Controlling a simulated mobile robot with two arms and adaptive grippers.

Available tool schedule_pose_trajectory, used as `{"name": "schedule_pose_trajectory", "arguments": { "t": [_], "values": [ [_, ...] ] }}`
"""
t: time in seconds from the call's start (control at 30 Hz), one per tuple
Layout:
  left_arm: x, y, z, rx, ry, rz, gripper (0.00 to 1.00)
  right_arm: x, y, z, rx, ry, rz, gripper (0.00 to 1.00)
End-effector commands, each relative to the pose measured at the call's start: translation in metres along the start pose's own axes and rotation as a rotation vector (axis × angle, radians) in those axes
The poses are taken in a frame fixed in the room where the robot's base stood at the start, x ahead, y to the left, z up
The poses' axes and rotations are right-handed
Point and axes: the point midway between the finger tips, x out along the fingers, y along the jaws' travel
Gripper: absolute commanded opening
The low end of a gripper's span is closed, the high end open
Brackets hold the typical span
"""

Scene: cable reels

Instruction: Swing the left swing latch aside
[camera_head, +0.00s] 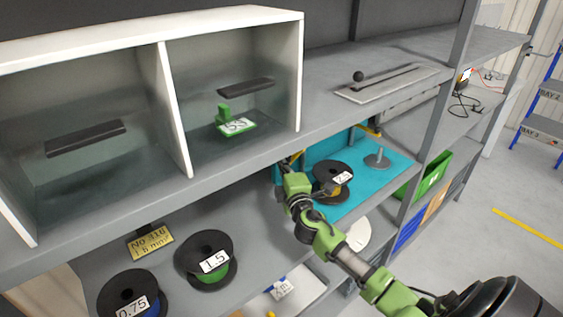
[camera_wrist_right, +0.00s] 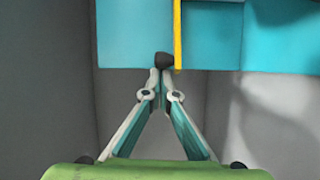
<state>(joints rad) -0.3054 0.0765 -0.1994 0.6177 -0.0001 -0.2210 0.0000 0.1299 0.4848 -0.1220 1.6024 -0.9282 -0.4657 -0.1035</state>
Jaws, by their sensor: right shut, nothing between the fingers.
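A yellow bar (camera_head: 294,156), which looks like the left swing latch, sits at the upper left front corner of the teal compartment (camera_head: 398,170). In the right wrist view the yellow latch bar (camera_wrist_right: 178,35) runs upright across the teal panel. My right gripper (camera_head: 284,165) is at that corner, close to the bar. In the right wrist view my right gripper (camera_wrist_right: 164,62) is shut and empty, its dark fingertips just left of the bar's lower end; I cannot tell whether they touch. Another yellow bar (camera_head: 369,130) is at the compartment's upper right. My left gripper is not in view.
A black reel (camera_head: 333,173) marked 2.5 and a grey spindle (camera_head: 378,158) stand inside the teal compartment. Reels marked 1.5 (camera_head: 206,258) and 0.75 (camera_head: 130,296) are on the lower shelf. The grey shelf edge (camera_head: 200,177) runs just above my gripper.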

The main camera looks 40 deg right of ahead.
Motion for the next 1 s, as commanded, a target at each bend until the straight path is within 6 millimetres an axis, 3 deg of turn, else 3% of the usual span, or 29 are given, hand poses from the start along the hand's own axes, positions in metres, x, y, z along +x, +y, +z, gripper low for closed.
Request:
{"name": "schedule_pose_trajectory", "arguments": {
  "t": [0.5,1.0],
  "values": [
    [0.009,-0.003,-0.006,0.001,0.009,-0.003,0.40,-0.023,0.002,0.027,0.003,0.134,-0.010,0.00],
    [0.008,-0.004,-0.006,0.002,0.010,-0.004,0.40,-0.021,0.004,0.027,0.004,0.132,-0.009,0.00]
  ]
}}
